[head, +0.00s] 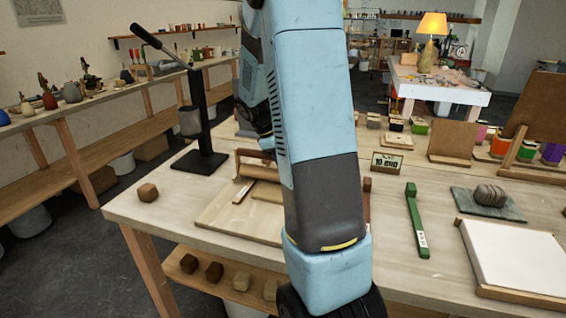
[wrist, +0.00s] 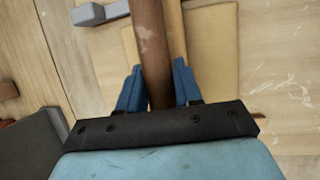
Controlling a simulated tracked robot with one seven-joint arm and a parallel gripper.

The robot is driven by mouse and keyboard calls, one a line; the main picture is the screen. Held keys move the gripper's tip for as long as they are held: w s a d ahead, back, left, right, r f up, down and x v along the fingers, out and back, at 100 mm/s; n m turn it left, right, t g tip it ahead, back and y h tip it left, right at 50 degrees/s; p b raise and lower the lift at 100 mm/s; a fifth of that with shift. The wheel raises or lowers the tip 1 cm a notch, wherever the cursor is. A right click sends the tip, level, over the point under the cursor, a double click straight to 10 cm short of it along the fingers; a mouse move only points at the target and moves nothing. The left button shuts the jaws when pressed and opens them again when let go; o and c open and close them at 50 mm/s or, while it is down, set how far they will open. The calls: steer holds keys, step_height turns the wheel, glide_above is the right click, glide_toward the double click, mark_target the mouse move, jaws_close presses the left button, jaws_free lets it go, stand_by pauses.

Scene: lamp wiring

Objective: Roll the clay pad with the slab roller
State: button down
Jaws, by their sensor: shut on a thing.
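The slab roller shows as a brown wooden bar (wrist: 150,45) in the wrist view, running up from between my fingers. My gripper (wrist: 157,68) has blue fingers shut on it, one on each side. The tan clay pad (wrist: 215,45) lies flat beneath, to both sides of the bar. In the head view the brown roller (head: 252,154) is over a pale wooden board (head: 218,210), with the pad (head: 268,191) partly hidden behind my arm. I cannot tell whether the roller touches the pad.
A black press stand (head: 205,120) with a long lever stands left of the board. A brown clay lump (head: 148,192) sits at the table's left corner. Right of my arm lie a green stick (head: 417,220), a white slab (head: 515,255) and a grey loaf-like lump (head: 490,195).

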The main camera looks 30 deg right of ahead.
steer(key=shift+w+d, duration=1)
steer(key=shift+d, duration=0.2)
steer(key=shift+w+d+f, duration=0.1)
steer(key=shift+w+d, duration=0.4)
steer(key=shift+d, duration=0.2)
steer(key=shift+w+d, duration=0.45)
steer(key=shift+d, duration=0.25)
steer(key=shift+s+a, duration=0.1)
steer(key=shift+s+a, duration=1.05)
steer(key=shift+a, duration=0.25)
steer(key=shift+s+a+f, duration=0.1)
steer(key=shift+s+a, duration=0.6)
steer(key=shift+a, duration=0.3)
steer(key=shift+s+a, duration=0.7)
steer(key=shift+a, duration=0.25)
steer(key=shift+s+a+f, duration=0.1)
steer(key=shift+s+a, duration=0.6)
steer(key=shift+a, duration=0.3)
steer(key=shift+s+a+r, duration=0.15)
steer(key=shift+s+a, duration=0.9)
steer(key=shift+a, duration=0.25)
steer(key=shift+w+d, duration=0.1)
steer(key=shift+d, duration=0.05)
